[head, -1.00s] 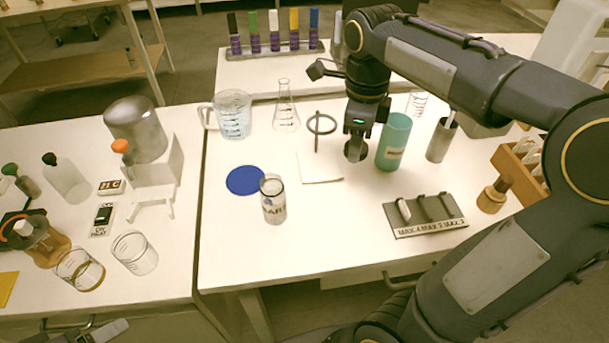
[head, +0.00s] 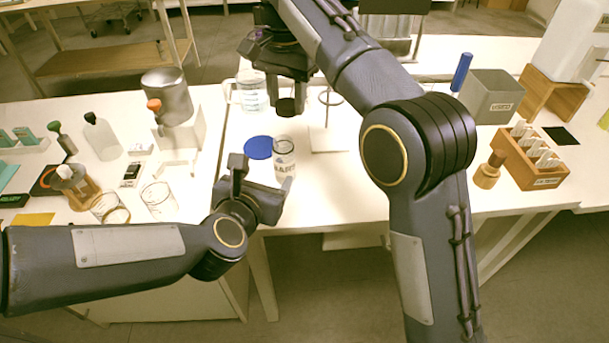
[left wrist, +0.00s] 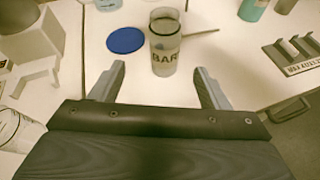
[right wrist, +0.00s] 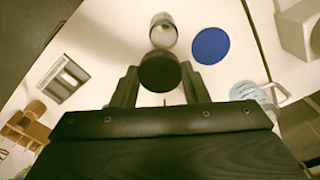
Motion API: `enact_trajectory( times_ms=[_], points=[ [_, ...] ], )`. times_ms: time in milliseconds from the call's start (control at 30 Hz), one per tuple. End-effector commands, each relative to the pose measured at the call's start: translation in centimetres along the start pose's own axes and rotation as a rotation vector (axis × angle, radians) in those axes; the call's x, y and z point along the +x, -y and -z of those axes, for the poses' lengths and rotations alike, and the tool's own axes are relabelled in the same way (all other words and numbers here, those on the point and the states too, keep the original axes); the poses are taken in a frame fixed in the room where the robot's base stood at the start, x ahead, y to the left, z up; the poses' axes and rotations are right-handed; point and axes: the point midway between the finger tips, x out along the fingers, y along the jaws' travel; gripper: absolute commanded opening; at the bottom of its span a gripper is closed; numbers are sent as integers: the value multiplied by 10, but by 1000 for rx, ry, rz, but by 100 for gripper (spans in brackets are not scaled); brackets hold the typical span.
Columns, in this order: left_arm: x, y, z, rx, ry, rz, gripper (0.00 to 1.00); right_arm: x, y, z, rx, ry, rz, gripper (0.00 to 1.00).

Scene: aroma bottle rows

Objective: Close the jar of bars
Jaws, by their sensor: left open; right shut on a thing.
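The clear jar labelled "BAR" (head: 284,160) stands upright and open-topped near the table's front edge. It also shows in the left wrist view (left wrist: 164,58) and the right wrist view (right wrist: 163,35). My left gripper (head: 262,180) is open and empty, close in front of the jar; in the left wrist view the jar stands ahead, between the lines of the fingers. My right gripper (head: 289,90) is shut on a round black lid (head: 287,107), held behind and above the jar. The lid shows large between the fingertips in the right wrist view (right wrist: 160,72), apart from the jar.
A blue disc (head: 258,147) lies flat just left of the jar. A measuring jug (head: 250,92) stands behind, and a ring stand (head: 325,137) is to the right. Glass beakers (head: 159,200) stand on the left table. My right arm hides part of the right side.

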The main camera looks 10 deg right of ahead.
Motion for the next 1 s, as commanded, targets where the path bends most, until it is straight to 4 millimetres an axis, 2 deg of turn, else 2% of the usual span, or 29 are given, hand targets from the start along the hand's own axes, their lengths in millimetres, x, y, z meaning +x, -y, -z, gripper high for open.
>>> enact_trajectory(
  times_ms=[33, 167, 500, 633, 767, 1000],
  points=[
    [3, 3, 3, -45, -3, -14, 69, 1, 8, -6, -42, -3, 0, 20],
    [5, 4, 5, -118, -1, -42, 69, 1, 17, -12, -101, -4, 0, 20],
    [5, 4, 4, -130, 0, -47, 69, 1, 18, -12, -109, -4, 0, 20],
    [12, 3, 4, -128, 0, -47, 69, 1, 18, -12, -108, -4, 0, 20],
    [29, 2, 6, -129, -4, -48, 69, 1, 18, -12, -107, -4, 0, 20],
    [76, 0, 5, -128, -2, -47, 69, 1, 18, -12, -107, -4, 0, 20]
  ],
)
